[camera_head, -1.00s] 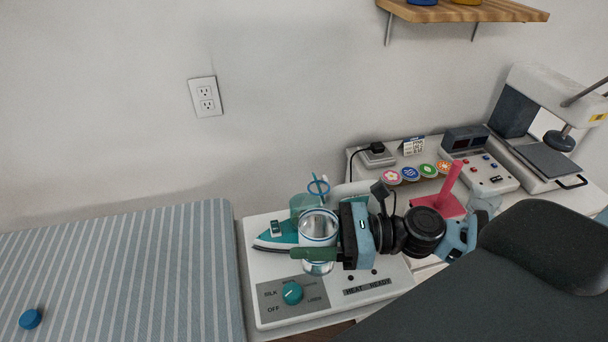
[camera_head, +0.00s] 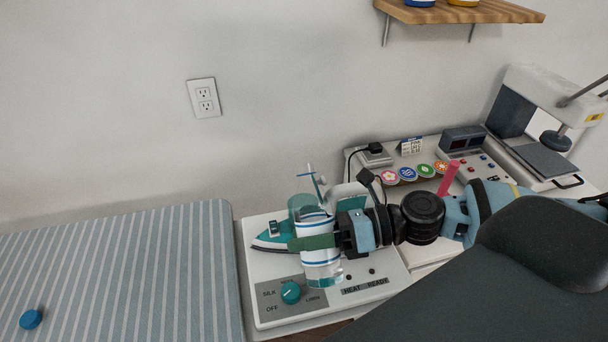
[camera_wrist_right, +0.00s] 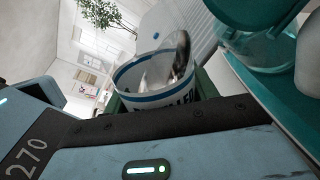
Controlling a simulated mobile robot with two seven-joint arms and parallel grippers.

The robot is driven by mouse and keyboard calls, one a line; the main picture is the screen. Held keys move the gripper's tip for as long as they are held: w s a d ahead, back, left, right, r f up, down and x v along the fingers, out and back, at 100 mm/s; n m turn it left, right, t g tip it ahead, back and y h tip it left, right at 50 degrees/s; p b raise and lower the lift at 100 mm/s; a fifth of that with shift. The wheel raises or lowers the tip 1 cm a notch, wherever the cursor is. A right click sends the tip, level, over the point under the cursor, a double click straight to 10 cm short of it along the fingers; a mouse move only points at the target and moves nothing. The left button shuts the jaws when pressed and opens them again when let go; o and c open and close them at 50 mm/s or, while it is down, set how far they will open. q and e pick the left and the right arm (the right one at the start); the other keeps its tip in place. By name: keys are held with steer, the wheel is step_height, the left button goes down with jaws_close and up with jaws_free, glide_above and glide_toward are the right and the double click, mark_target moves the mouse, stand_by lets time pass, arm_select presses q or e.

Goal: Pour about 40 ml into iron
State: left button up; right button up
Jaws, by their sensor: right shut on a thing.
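My right gripper (camera_head: 318,241) has green fingers and is shut on a white measuring cup with blue bands (camera_head: 321,257). It holds the cup tilted just in front of the teal iron (camera_head: 270,240). The iron lies on a white station, and its clear teal tank (camera_head: 301,202) shows behind the cup rim. In the right wrist view the cup (camera_wrist_right: 150,82) sits between the green fingers, with something clear and shiny inside. The teal iron body (camera_wrist_right: 275,95) is close on the right there. Whether liquid runs into the iron cannot be seen. My left gripper is out of view.
The white station (camera_head: 262,305) has a teal dial (camera_head: 290,292). A striped board (camera_head: 130,280) lies left, with a blue cap (camera_head: 31,319) on it. Right of the station are colourful round badges (camera_head: 408,173), a pink post (camera_head: 448,178) and a press (camera_head: 545,125).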

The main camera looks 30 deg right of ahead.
mark_target(313, 231)
steer(key=shift+s+a+r+m+g+p, duration=0.1)
steer(key=shift+s+r+m+g+p, duration=0.1)
steer(key=shift+s+r+m+p, duration=0.3)
steer(key=shift+s+a+r+m+g+p, duration=0.1)
steer(key=shift+s+r+m+g+p, duration=0.1)
steer(key=shift+r+m+p, duration=0.35)
steer(key=shift+s, duration=0.1)
steer(key=shift+s+r+m+g, duration=0.3)
steer(key=shift+m+g, duration=0.1)
steer(key=shift+m, duration=0.25)
steer(key=shift+s+r+m, duration=0.15)
steer(key=shift+r+m, duration=0.15)
steer(key=shift+r, duration=0.3)
steer(key=shift+s+a+r+m+g, duration=0.1)
steer(key=shift+r+m+g, duration=0.05)
steer(key=shift+m+g, duration=0.15)
steer(key=shift+r, duration=0.45)
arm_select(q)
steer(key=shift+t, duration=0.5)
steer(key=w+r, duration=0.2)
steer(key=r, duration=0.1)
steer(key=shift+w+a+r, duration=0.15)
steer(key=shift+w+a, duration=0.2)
arm_select(e)
steer(key=shift+s+r+m, duration=0.1)
steer(key=shift+m, duration=0.2)
steer(key=shift+r, duration=0.25)
